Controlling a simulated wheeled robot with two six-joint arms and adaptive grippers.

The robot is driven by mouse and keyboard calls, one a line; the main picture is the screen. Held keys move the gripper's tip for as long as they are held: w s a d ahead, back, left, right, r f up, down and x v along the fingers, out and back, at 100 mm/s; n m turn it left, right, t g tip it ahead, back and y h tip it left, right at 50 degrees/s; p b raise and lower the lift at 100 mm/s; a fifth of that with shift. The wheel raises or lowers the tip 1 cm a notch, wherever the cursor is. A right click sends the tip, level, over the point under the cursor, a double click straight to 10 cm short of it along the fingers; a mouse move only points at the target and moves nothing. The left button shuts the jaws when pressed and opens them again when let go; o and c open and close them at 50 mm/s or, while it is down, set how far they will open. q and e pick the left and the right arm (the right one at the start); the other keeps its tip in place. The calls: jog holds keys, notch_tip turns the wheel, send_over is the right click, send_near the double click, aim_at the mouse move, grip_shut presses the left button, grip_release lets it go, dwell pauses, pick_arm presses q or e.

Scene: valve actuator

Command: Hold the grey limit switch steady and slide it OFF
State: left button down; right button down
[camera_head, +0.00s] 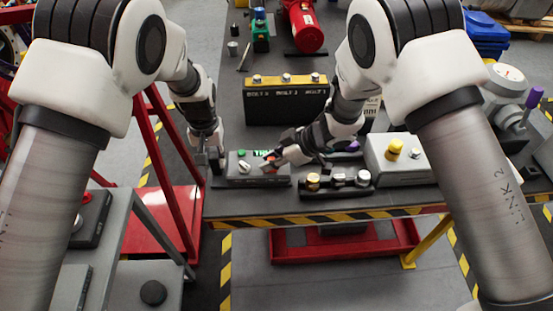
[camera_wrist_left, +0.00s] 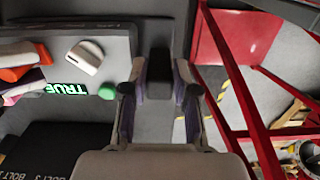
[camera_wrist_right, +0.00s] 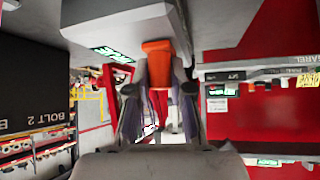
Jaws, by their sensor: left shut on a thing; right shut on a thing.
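The grey limit switch (camera_head: 240,181) is a box on the front of the dark table. It carries a white knob (camera_wrist_left: 87,57), a green button (camera_wrist_left: 107,91) and a lit green display (camera_wrist_left: 67,88) reading TRUE. My left gripper (camera_head: 216,163) is shut at the box's left end, on a dark grey end part (camera_wrist_left: 160,72). My right gripper (camera_head: 268,158) is shut on the orange slider (camera_wrist_right: 158,62) at the box's right side. The slider's tip shows between the right fingers in the right wrist view; its base is partly hidden by the gripper.
A white box with a yellow knob (camera_head: 392,168) is further right. A black bolt block (camera_head: 287,102) stands behind. The table's striped front edge (camera_head: 300,219) is near; bare tabletop lies before the switch.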

pick_arm(q)
jog(key=shift+d, duration=0.15)
pick_arm(e)
jog(key=shift+a, duration=0.1)
jog(key=c, duration=1)
grip_release()
jog(key=shift+r, duration=0.1)
jog(key=v, duration=1.2)
pick_arm(q)
jog(key=c, duration=0.8)
grip_release()
